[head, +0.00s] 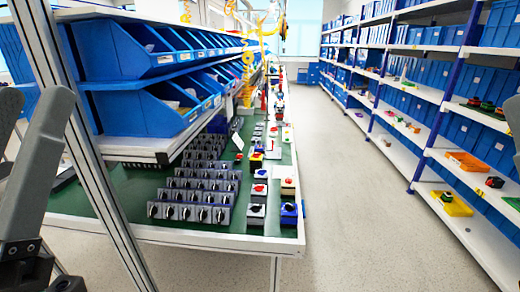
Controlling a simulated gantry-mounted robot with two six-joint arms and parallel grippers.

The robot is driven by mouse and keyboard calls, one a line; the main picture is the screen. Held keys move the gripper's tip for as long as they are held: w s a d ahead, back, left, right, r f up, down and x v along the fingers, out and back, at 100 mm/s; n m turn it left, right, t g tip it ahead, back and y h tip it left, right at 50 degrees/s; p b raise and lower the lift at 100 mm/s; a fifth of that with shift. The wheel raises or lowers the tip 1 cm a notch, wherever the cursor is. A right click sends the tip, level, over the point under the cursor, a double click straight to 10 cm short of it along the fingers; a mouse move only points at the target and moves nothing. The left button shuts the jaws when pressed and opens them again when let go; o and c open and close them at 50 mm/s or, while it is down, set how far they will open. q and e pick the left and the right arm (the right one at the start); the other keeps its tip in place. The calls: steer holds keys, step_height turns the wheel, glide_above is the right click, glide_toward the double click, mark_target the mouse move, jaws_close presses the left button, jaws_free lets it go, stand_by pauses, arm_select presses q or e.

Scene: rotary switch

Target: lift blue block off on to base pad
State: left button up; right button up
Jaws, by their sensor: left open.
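A small blue block (290,214) with a dark top sits at the near right corner of the green-topped bench, at the front of a row of switches. Which part is the base pad I cannot tell. Grey switch units (196,213) with black knobs stand in rows to its left. My left gripper (33,100) is at the left picture edge, large and close to the camera, its fingers apart with nothing seen between them. It is far from the blue block. A grey piece at the right edge (513,118) seems part of my right gripper; most of it is outside the picture.
Blue bins (130,50) stand on a rack above the bench (180,236). A metal post (85,150) rises at the front left. Shelves (455,165) with blue bins line the right side. The grey floor aisle (345,190) between is clear.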

stand_by(0.4)
arm_select(q)
steer(key=o, duration=0.8)
